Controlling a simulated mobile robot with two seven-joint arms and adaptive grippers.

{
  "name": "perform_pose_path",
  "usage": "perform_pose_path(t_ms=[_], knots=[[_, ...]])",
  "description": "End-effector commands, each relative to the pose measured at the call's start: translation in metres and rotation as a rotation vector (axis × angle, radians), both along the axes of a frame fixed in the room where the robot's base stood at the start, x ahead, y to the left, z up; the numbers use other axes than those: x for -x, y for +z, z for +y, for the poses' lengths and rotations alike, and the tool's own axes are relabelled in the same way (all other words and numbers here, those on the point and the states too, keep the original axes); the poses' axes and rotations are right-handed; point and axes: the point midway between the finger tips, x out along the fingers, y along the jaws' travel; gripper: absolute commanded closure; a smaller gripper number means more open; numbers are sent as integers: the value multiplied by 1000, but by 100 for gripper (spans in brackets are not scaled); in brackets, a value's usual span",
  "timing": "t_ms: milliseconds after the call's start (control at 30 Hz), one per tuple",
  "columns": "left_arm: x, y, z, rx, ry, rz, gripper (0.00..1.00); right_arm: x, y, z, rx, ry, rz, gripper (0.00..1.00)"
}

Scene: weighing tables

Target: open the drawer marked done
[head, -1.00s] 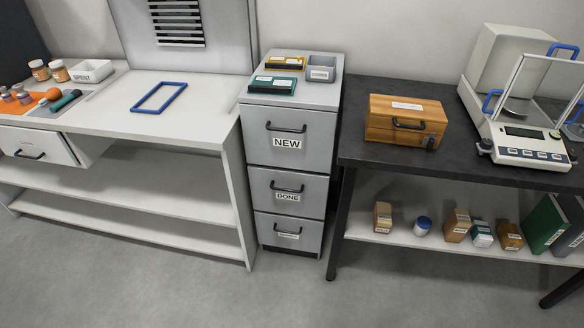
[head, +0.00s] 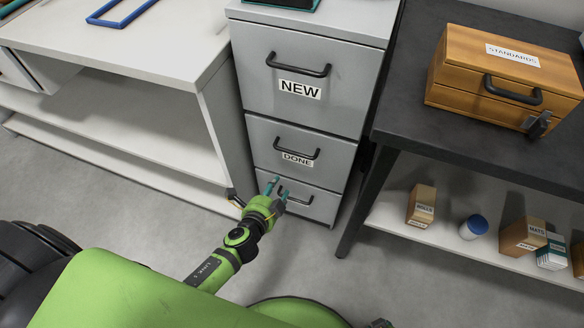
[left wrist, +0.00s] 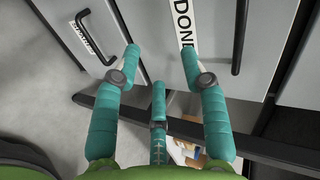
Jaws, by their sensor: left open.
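The grey drawer marked DONE (head: 263,135) is the middle one of the cabinet and looks shut, flush with its neighbours. Its dark bar handle (head: 297,154) is above the label in the head view; the handle also shows in the left wrist view (left wrist: 240,38), to the right of the DONE label (left wrist: 184,22). My left gripper (head: 277,188) is open and empty, its teal fingers in front of the lowest drawer, below the DONE handle. In the left wrist view its fingertips (left wrist: 160,52) are apart, with the DONE handle to their right, outside them.
The NEW drawer (head: 255,82) above and the lowest drawer (head: 322,206) below look shut. A white bench (head: 150,60) stands left and a black table (head: 405,120) right, with a wooden STANDARDS box (head: 455,68). Grey floor (head: 380,265) is clear before the cabinet.

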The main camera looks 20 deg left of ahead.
Motion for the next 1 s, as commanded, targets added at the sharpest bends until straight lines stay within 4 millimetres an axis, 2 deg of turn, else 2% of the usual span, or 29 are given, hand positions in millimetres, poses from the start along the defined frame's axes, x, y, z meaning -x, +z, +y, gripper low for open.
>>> perform_pose_path(t_ms=[33,133,267,700,1000], knots=[[-13,12,-4,-54,-30,-78,56,-10,-15,1,-2,1,-19,60],[-26,45,-10,-136,-67,-179,56,-22,-17,2,-4,2,-42,60],[-37,64,-13,-180,-82,-232,56,-27,-16,3,-5,2,-52,60],[-95,54,-15,-180,-82,-233,56,-26,-14,4,-4,-2,-33,60],[-101,52,-15,-179,-82,-231,56,-25,-14,4,-3,-3,-24,60]])
